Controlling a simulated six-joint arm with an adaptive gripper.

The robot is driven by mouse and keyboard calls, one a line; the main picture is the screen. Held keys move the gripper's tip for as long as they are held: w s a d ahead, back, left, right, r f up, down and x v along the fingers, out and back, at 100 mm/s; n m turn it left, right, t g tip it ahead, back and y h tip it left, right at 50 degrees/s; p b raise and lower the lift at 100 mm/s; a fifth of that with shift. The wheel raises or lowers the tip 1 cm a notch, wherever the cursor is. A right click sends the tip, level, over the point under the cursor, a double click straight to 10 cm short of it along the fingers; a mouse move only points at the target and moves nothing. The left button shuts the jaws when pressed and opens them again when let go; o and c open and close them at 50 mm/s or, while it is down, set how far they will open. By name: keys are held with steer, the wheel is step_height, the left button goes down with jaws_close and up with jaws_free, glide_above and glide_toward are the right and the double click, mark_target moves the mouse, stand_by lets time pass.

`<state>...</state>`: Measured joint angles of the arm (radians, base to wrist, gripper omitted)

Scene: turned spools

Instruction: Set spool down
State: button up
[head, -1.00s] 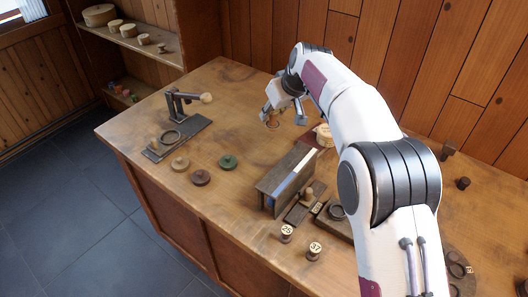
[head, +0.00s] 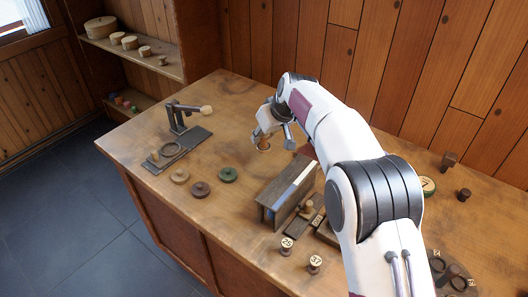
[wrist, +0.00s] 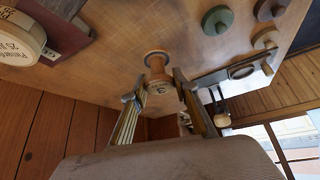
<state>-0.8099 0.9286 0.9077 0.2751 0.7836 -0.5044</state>
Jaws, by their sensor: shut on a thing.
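My gripper (head: 268,136) is low over the back middle of the workbench (head: 235,110). It is shut on a small turned wooden spool (head: 263,145), which hangs upright below the fingers. I cannot tell whether that lower flange touches the wood.
Tan (head: 179,176), dark brown (head: 200,189) and green (head: 228,174) discs lie left of the gripper. A wooden rack (head: 280,195) stands in front, with numbered spools (head: 287,246) nearer. A lever stand (head: 178,122) is at the left. Bare wood surrounds the gripper's left side.

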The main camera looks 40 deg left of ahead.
mark_target(266, 148)
steer(key=shift+f, duration=1.3)
steer(key=shift+f, duration=1.9)
steer(key=shift+f, duration=0.1)
steer(key=o, duration=0.9)
